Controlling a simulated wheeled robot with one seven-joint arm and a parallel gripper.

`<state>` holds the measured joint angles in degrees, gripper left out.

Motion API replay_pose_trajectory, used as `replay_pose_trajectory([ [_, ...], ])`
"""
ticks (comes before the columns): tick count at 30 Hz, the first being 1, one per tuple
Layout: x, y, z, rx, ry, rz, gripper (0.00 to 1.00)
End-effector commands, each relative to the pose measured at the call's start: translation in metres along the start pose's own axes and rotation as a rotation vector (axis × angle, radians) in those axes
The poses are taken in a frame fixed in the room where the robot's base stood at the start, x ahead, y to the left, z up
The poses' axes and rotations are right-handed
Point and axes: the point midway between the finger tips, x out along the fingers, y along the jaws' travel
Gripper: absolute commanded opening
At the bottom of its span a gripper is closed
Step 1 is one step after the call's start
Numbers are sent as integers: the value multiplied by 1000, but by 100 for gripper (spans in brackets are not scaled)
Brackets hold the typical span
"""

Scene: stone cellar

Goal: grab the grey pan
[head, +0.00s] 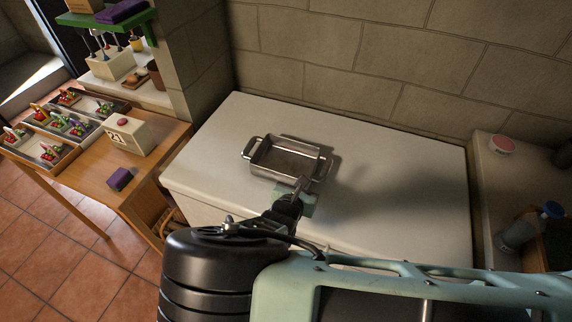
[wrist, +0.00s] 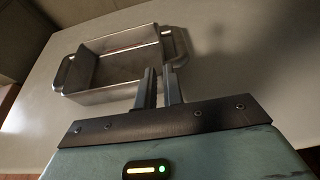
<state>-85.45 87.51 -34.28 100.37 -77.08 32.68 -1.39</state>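The grey pan (head: 286,161) is a rectangular metal pan with a loop handle at each end, upright on the white top of a chest-like unit. In the wrist view the pan (wrist: 112,95) lies just beyond my fingers, at upper left. My gripper (head: 302,184) is at the pan's near right corner, by the right handle. In the wrist view my gripper's fingers (wrist: 159,70) stand close together with a narrow gap, in front of the pan's right end. They partly hide the right handle, so I cannot tell whether they touch or hold it.
The white top (head: 415,190) is otherwise bare, with shadow at right. A stone wall (head: 400,50) rises behind. A bottle (head: 520,230) stands at far right.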

Motion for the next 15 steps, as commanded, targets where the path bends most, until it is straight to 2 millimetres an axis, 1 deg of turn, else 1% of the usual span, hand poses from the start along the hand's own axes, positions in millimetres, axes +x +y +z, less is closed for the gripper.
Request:
replay_pose_trajectory([
  [1,14,-1,-4,-1,0,-3,9],
  [3,27,-1,-4,-1,-1,-2,9],
  [6,42,-1,-3,1,1,-2,9],
  [9,50,0,-2,0,1,-1,9],
  [15,60,-1,-3,1,2,-2,9],
])
